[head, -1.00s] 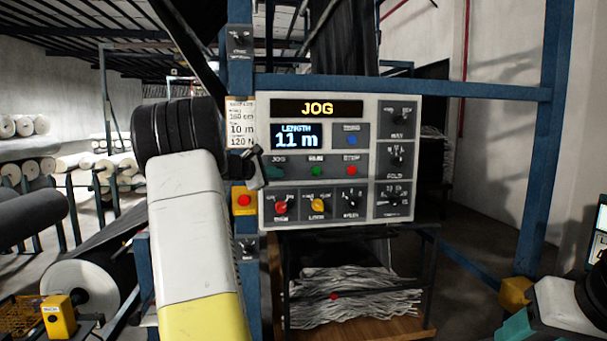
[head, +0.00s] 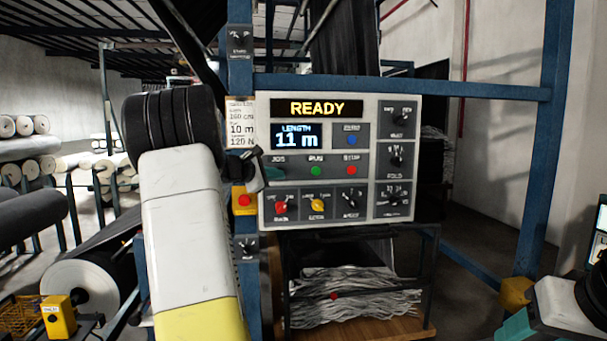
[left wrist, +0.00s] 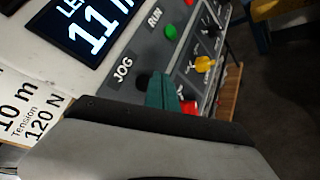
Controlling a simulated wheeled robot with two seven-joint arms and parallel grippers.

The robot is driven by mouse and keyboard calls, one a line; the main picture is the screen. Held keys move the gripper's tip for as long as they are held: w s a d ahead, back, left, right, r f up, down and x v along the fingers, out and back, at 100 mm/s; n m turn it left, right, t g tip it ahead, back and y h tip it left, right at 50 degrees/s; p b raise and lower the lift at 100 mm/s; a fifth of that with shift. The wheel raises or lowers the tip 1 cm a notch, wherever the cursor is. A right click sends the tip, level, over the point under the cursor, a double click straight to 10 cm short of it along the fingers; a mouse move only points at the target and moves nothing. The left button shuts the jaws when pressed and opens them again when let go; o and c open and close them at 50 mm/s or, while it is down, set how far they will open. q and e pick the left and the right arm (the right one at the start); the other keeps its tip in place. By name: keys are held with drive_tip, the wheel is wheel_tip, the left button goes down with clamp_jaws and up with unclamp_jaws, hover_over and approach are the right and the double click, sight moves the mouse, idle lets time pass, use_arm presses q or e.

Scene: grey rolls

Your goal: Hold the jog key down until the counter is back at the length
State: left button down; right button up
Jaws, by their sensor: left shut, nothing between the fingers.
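The control panel (head: 340,214) faces me, with a display reading READY (head: 317,108) and a length counter (head: 297,137) at 11 m. The counter shows in the left wrist view (left wrist: 88,28), partly cut off. My left gripper (head: 273,173) is shut and empty at the JOG key's place, below the JOG label. In the left wrist view its teal fingertips (left wrist: 160,92) are close beside a dark round spot, seemingly the jog key (left wrist: 143,80), mostly hidden. I cannot tell whether they touch. A teal part of my right gripper (head: 515,328) shows at the bottom right; its jaws are unclear.
A card (head: 241,130) left of the panel reads 10 m and 120 N. The green RUN (head: 316,171) and red STOP (head: 351,170) buttons are right of JOG. A red button on a yellow box (head: 244,201) sits below my left wrist. Blue posts frame the panel.

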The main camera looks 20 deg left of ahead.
use_arm(q)
drive_tip(key=s+d, duration=0.1)
drive_tip(key=s, duration=0.1)
drive_tip(key=s+d, duration=0.1)
drive_tip(key=shift+s+d, duration=0.15)
drive_tip(key=shift+s, duration=0.2)
drive_tip(key=s+d+f+m+g+h, duration=0.1)
drive_tip(key=s+d+m+g, duration=0.35)
drive_tip(key=d, duration=0.65)
drive_tip(key=s+d+f+m+g+h, duration=0.1)
drive_tip(key=s+d+m+h, duration=0.1)
drive_tip(key=s+d+m, duration=0.7)
drive_tip(key=s+d+f+m+g+y, duration=0.1)
drive_tip(key=s+d+f+m+y, duration=0.1)
drive_tip(key=s, duration=0.8)
drive_tip(key=s+d+f+m+g+y, duration=0.2)
drive_tip(key=s+d+f+m, duration=0.3)
drive_tip(key=s+f+m, duration=0.2)
drive_tip(key=s+f, duration=0.1)
drive_tip(key=s, duration=0.1)
drive_tip(key=shift+s+d, duration=0.2)
drive_tip(key=shift+s, duration=0.15)
drive_tip(key=shift+r, duration=0.1)
